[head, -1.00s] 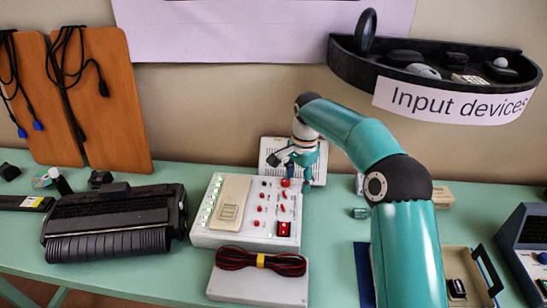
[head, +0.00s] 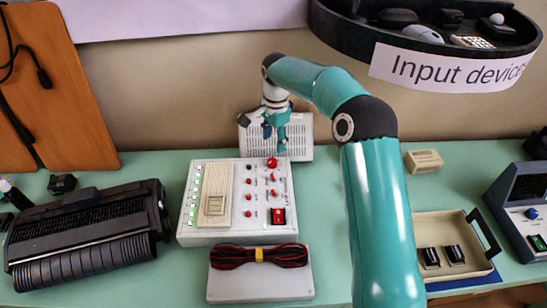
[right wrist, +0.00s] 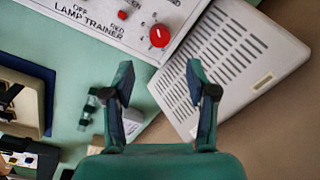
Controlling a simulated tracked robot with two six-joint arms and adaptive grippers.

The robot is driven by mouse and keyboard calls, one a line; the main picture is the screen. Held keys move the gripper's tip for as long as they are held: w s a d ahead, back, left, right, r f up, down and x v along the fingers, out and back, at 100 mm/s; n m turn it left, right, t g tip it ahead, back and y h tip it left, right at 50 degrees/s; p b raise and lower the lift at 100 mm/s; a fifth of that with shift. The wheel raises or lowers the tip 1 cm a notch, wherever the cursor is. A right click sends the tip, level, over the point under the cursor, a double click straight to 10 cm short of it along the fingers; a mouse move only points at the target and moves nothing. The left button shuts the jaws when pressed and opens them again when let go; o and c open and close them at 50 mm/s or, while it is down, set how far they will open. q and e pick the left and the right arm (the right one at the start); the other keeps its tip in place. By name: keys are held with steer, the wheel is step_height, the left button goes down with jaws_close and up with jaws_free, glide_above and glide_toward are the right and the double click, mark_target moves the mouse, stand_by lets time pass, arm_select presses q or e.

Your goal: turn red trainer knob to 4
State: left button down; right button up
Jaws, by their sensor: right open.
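The lamp trainer (head: 190,235) is a white box on the green table, with small lights, a beige panel, several small red knobs and a red switch. A larger red knob (head: 272,162) sits at its back right corner and also shows in the right wrist view (right wrist: 160,36). My right gripper (head: 270,128) is open and empty, just behind and above that knob in the head view. In the right wrist view the fingers (right wrist: 158,75) are apart, and the knob lies beyond the gap between their tips, untouched. The pointer's setting is too small to read. My left gripper is out of view.
A white slotted box (head: 302,140) stands behind the trainer against the wall. A cable-wrapped box (head: 258,285) lies in front. A black device (head: 85,235) is at left, and a beige tray (head: 425,225) is at right. A black shelf (head: 345,35) overhangs at upper right.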

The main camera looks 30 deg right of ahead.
mark_target(273, 161)
step_height(273, 161, down, 9)
steer(key=shift+w+a+r+p, duration=0.1)
steer(key=shift+p, duration=0.55)
